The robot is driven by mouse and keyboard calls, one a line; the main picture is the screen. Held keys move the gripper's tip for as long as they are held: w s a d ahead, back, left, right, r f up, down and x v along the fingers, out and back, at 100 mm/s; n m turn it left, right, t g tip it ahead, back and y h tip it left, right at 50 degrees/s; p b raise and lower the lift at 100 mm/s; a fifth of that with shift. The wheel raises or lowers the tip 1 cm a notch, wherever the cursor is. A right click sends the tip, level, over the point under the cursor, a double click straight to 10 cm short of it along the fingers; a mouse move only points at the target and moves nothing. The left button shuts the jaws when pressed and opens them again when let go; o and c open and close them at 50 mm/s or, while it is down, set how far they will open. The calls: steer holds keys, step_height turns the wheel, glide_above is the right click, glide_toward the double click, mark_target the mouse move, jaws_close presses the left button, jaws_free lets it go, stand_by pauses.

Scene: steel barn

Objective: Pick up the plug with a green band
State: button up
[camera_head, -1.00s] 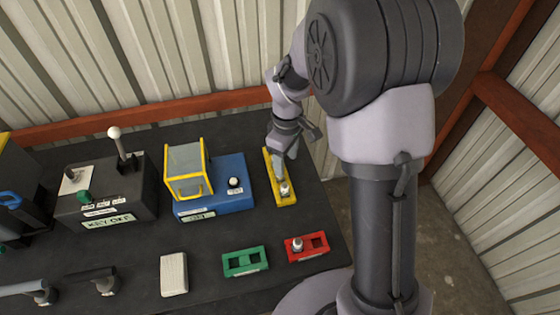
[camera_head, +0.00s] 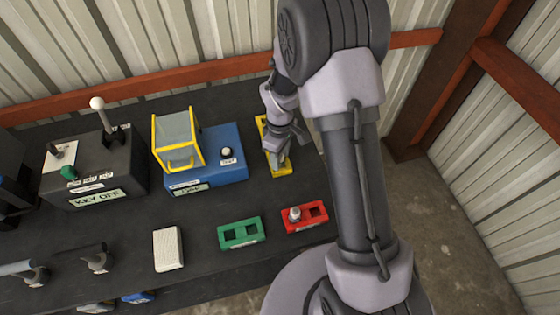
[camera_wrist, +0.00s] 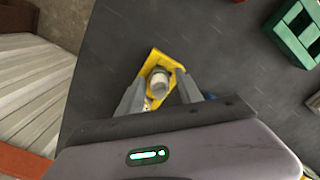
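A grey, pale-topped plug (camera_wrist: 159,80) stands in a yellow holder (camera_wrist: 152,57), which also shows in the head view (camera_head: 287,170). My gripper (camera_wrist: 160,90) is open, with one finger on either side of this plug. In the head view my gripper (camera_head: 278,156) is over the yellow holder and hides most of its plug. Another grey plug (camera_head: 295,214) stands in the left hole of a red holder (camera_head: 318,215). I cannot make out a green band on either plug.
A green holder (camera_head: 240,232) with empty holes and a white block (camera_head: 168,249) are near the table's front. A blue box with a yellow-framed cover (camera_head: 220,165) is left of my gripper. A black lever box (camera_head: 95,170) is farther left.

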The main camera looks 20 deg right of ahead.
jaws_close()
steer(key=shift+r, duration=0.1)
steer(key=shift+r, duration=0.25)
step_height(320, 180, up, 3)
steer(key=shift+s+a+r+p, duration=0.1)
steer(key=shift+s+p, duration=0.05)
steer(key=shift+p, duration=0.5)
steer(key=s+a+r+p, duration=0.1)
steer(key=s+a+r, duration=0.1)
steer(key=s, duration=0.5)
steer(key=s+a+r+p, duration=0.1)
steer(key=s+a, duration=0.3)
steer(key=s, duration=0.3)
steer(key=shift+s+a+r, duration=0.15)
steer(key=shift+a+r, duration=0.1)
steer(key=shift+r, duration=0.1)
